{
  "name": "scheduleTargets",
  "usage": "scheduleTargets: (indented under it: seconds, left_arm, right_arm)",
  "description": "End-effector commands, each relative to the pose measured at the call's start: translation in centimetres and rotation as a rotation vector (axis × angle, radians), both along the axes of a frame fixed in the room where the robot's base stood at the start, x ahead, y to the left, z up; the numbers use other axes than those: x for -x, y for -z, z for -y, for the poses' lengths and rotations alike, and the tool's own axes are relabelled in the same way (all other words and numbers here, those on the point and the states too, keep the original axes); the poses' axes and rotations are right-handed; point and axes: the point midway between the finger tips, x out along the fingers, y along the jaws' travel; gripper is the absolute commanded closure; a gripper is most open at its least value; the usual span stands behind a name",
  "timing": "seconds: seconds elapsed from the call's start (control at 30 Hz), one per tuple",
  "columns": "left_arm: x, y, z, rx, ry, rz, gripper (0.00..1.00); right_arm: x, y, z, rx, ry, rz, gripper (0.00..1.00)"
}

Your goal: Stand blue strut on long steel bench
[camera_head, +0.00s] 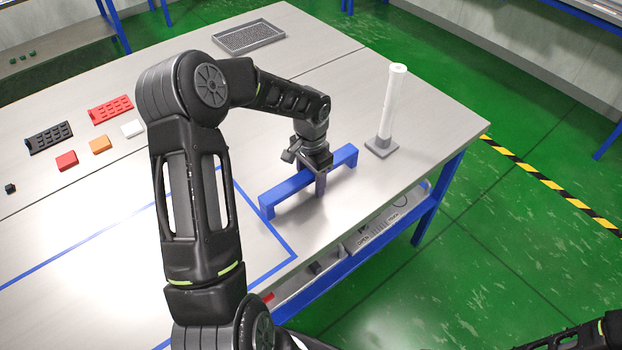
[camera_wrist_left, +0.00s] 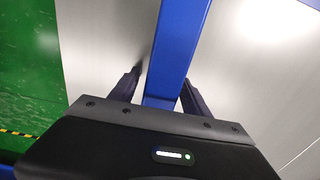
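The blue strut (camera_head: 284,189) is a long bar with a short leg at each end, on the long steel bench (camera_head: 375,190) near its front edge. My left gripper (camera_head: 321,183) is over the middle of the strut, pointing down. In the left wrist view the blue bar (camera_wrist_left: 175,60) runs between the two fingers of my left gripper (camera_wrist_left: 160,85). The fingers are apart, one on each side, with a visible gap on the left finger's side. The gripper hides part of the bar. My right gripper is out of view; only a dark part of my right arm shows at lower right.
A white post on a grey base (camera_head: 388,115) stands right of the strut. A grey mesh tray (camera_head: 248,38) lies at the back. Red (camera_head: 110,108) and black (camera_head: 48,138) holders and small coloured blocks lie at left. Blue tape lines (camera_head: 240,190) mark the bench.

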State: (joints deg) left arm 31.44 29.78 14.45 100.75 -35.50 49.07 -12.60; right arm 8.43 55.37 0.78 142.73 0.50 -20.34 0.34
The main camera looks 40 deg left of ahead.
Motion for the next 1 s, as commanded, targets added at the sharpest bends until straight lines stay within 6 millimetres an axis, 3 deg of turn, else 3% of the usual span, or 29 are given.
scheduleTargets:
  seconds: [0.27, 0.47, 1.0]
  left_arm:
    - [0.0, -0.1, 0.0, 0.0, 0.0, 0.0, 0.42]
    - [-0.1, -1.3, 0.0, -0.001, -0.001, 0.002, 0.42]
    - [-0.1, -11.2, 0.0, -0.001, 0.0, 0.002, 0.42]
  right_arm:
    - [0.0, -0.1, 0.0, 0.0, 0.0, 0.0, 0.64]
    - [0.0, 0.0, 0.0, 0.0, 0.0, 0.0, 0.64]
    - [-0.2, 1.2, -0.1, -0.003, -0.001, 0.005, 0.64]
